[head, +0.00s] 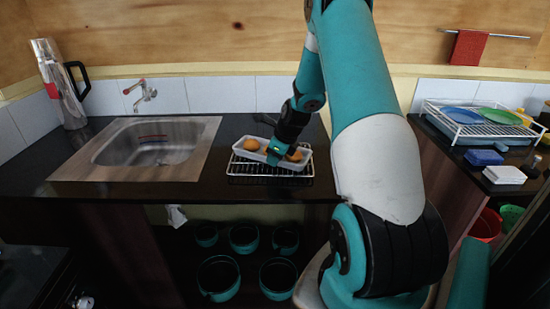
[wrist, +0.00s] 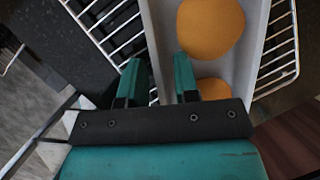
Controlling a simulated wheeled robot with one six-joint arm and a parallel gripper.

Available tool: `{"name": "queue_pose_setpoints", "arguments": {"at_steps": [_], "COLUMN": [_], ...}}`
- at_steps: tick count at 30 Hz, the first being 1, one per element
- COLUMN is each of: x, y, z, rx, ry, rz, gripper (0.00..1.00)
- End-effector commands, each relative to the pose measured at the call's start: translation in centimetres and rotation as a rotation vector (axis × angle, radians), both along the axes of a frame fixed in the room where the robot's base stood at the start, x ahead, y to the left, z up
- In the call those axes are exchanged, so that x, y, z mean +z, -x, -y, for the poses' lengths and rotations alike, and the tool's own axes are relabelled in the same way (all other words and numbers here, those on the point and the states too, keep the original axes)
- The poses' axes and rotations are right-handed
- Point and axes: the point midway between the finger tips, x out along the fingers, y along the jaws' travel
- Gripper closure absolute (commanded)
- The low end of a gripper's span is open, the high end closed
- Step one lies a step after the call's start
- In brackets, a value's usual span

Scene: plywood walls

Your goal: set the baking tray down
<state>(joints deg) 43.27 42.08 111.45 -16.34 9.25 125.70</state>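The baking tray (head: 238,149) is a pale, shallow oblong tray with orange-brown buns (head: 251,145) in it. It appears to rest on a wire rack (head: 240,168) on the dark counter. In the wrist view the tray (wrist: 221,67) lies over the rack (wrist: 110,30), with one bun (wrist: 210,28) in full view and another partly hidden by my gripper. My gripper (wrist: 158,80) is open, its fingers apart at the tray's long side wall. One fingertip is over the inside of the tray, the other outside it. In the head view my gripper (head: 277,149) hides part of the tray.
A steel sink (head: 150,145) with a tap (head: 143,95) is left of the rack, with a tall flask (head: 60,85) behind it. Teal pots (head: 243,237) stand below the counter. A dish rack with plates (head: 460,115) is on the right counter. Bare counter lies between sink and rack.

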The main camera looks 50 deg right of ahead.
Motion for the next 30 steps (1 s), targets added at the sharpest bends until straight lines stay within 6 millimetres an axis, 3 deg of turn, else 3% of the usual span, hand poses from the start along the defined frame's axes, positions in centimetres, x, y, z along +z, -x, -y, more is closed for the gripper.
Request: {"name": "queue_pose_setpoints", "arguments": {"at_steps": [15,24,27,29,30], "x": [9.2,10.7,11.5,12.4,13.1], "y": [3.9,4.5,3.8,3.0,2.6], "z": [0.2,-0.1,-2.4,-5.5,-8.2], "rx": [-0.002,0.011,0.138,0.307,0.458], "ry": [0.002,0.002,0.03,0.069,0.103], "rz": [0.002,0.001,0.002,0.007,0.013], "gripper": [0.71,0.71,0.71,0.71,0.71]}}
